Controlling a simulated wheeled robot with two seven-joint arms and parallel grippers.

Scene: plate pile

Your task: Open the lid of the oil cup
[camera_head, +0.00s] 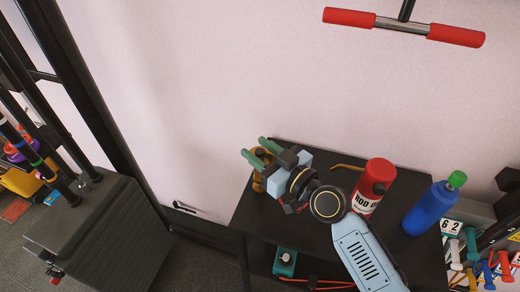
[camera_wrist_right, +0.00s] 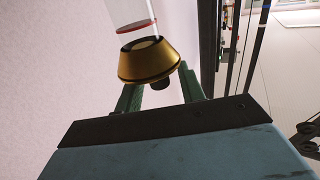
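The oil cup (camera_head: 258,184) stands at the back left of the dark table, largely hidden behind my right gripper in the head view. In the right wrist view its gold conical lid (camera_wrist_right: 150,62) has a dark knob (camera_wrist_right: 160,84) facing the gripper, with the clear body (camera_wrist_right: 128,14) beyond. My right gripper (camera_head: 259,152) has its green fingers apart, one on each side of the knob; it also shows in the right wrist view (camera_wrist_right: 160,92). A gap shows between knob and fingers. Whether the fingertips touch the lid's edge is unclear. My left gripper is out of view.
A red bottle (camera_head: 371,192) and a blue bottle with a green cap (camera_head: 431,208) stand on the dark table (camera_head: 308,236), right of the gripper. A thin brass-coloured rod (camera_head: 347,167) lies behind. A teal and white item (camera_head: 285,261) sits below. The pale wall is close behind.

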